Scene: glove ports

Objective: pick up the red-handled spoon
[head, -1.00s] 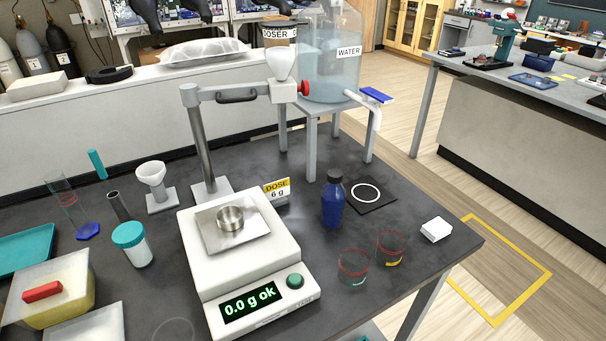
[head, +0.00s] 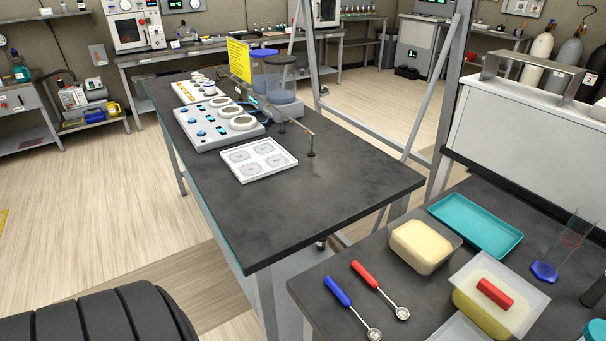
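The red-handled spoon (head: 366,275) lies on the dark bench top at the lower right of the head view. Its red handle points up and left, and its small round metal bowl is at the lower right end. A blue-handled spoon (head: 339,292) lies just left of it, roughly parallel and apart from it. Neither of my grippers shows in the head view.
Right of the spoons stand an open tub of yellowish material (head: 423,246), a teal tray (head: 476,225) and a second tub with a red block (head: 494,292). Another dark table (head: 340,185) holds a white four-pad tray (head: 258,160). Pale floor lies open at left.

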